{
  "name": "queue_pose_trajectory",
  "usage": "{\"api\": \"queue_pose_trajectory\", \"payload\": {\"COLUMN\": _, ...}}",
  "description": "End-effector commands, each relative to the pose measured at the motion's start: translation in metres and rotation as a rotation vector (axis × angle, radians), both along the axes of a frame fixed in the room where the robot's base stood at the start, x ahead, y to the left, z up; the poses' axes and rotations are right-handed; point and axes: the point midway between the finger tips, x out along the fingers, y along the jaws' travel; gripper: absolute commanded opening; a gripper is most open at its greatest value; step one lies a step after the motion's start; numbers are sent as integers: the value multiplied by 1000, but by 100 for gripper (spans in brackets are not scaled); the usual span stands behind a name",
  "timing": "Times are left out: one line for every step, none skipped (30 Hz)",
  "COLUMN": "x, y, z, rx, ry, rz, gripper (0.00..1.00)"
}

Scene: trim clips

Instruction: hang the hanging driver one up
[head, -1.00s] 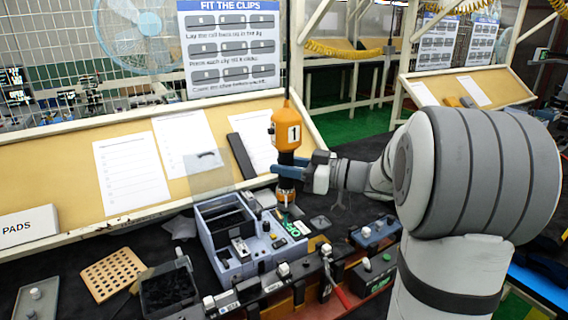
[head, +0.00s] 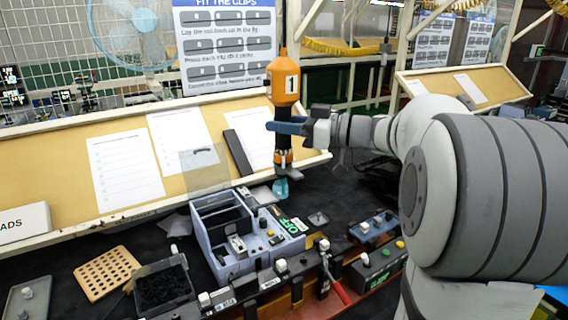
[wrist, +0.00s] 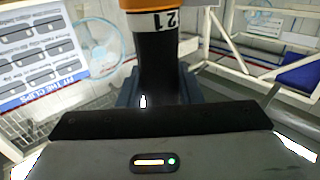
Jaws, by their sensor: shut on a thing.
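The driver (head: 285,84) is orange and black, with a white label reading 1. It stands upright in the air above the blue-grey fixture (head: 212,250) on the bench. My gripper (head: 285,127) is shut around its black middle, with a blue finger showing in front. In the wrist view, the driver's black body (wrist: 157,65) rises between the fingers, with the orange part and a white label above. The driver's lower end, with an orange band, hangs clear of the bench. What is above its top is not clear in the head view.
Below lie a perforated tan board (head: 108,274), a dark bin (head: 163,287), a red-handled clamp (head: 335,280) and small control boxes (head: 375,268). A sloped yellow board with papers (head: 125,170) is behind. The air around the driver looks free.

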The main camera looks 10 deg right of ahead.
Motion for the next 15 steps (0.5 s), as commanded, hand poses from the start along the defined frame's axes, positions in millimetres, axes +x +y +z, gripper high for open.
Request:
{"api": "queue_pose_trajectory", "payload": {"x": 0, "y": 0, "z": -6, "rx": -2, "ry": -3, "rz": 0, "gripper": 0}}
{"api": "queue_pose_trajectory", "payload": {"x": 0, "y": 1, "z": -5, "rx": -1, "ry": -2, "rz": 1, "gripper": 0}}
{"api": "queue_pose_trajectory", "payload": {"x": 0, "y": 1, "z": -5, "rx": -1, "ry": -2, "rz": 1, "gripper": 0}}
{"api": "queue_pose_trajectory", "payload": {"x": 0, "y": 1, "z": -5, "rx": -1, "ry": -2, "rz": 1, "gripper": 0}}
{"api": "queue_pose_trajectory", "payload": {"x": 0, "y": 1, "z": 1, "rx": -2, "ry": -3, "rz": 1, "gripper": 0}}
{"api": "queue_pose_trajectory", "payload": {"x": 0, "y": 1, "z": 8, "rx": -2, "ry": -3, "rz": 1, "gripper": 0}}
{"api": "queue_pose_trajectory", "payload": {"x": 0, "y": 1, "z": 11, "rx": -2, "ry": -3, "rz": 1, "gripper": 0}}
{"api": "queue_pose_trajectory", "payload": {"x": 0, "y": 1, "z": 13, "rx": -1, "ry": -2, "rz": 1, "gripper": 0}}
{"api": "queue_pose_trajectory", "payload": {"x": 0, "y": 1, "z": 16, "rx": -1, "ry": -1, "rz": 1, "gripper": 0}}
{"api": "queue_pose_trajectory", "payload": {"x": 0, "y": 1, "z": 17, "rx": -1, "ry": -1, "rz": 1, "gripper": 0}}
{"api": "queue_pose_trajectory", "payload": {"x": 0, "y": 1, "z": 18, "rx": -1, "ry": 0, "rz": 1, "gripper": 0}}
{"api": "queue_pose_trajectory", "payload": {"x": 0, "y": 1, "z": 19, "rx": -1, "ry": 0, "rz": 1, "gripper": 0}}
{"api": "queue_pose_trajectory", "payload": {"x": 0, "y": 1, "z": 20, "rx": -1, "ry": 1, "rz": 2, "gripper": 0}}
{"api": "queue_pose_trajectory", "payload": {"x": 0, "y": 1, "z": 20, "rx": -1, "ry": 1, "rz": 2, "gripper": 0}}
{"api": "queue_pose_trajectory", "payload": {"x": 0, "y": 1, "z": 20, "rx": -1, "ry": 1, "rz": 2, "gripper": 0}}
